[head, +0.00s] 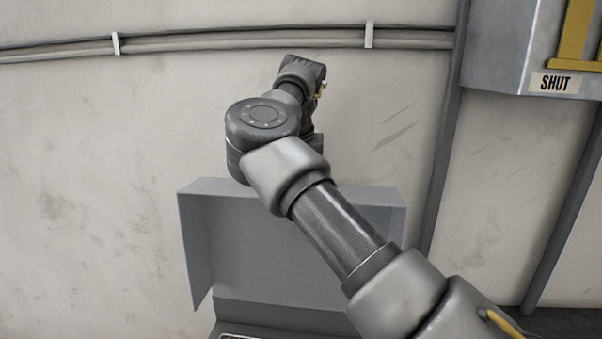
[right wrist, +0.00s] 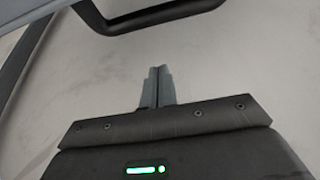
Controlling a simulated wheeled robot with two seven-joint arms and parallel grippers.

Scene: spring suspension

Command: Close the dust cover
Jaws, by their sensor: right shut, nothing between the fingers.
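The dust cover (head: 275,240) is a blue-grey, box-like lid with side flaps. It stands raised, with its broad face upright in front of the wall, in the lower middle of the head view. My right arm crosses in front of it and hides part of its upper edge and right side. My right gripper (right wrist: 157,72) is shut and empty in the right wrist view. A dark bar handle (right wrist: 150,18) shows beyond its fingertips, apart from them. In the head view the fingertips are hidden behind my arm. My left gripper is not in view.
A grey cabinet with a "SHUT" label (head: 555,83) hangs at the upper right. Pipes (head: 200,41) run along the wall above my arm. A dark grey post (head: 446,140) stands right of the cover. The wall area left of the cover is clear.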

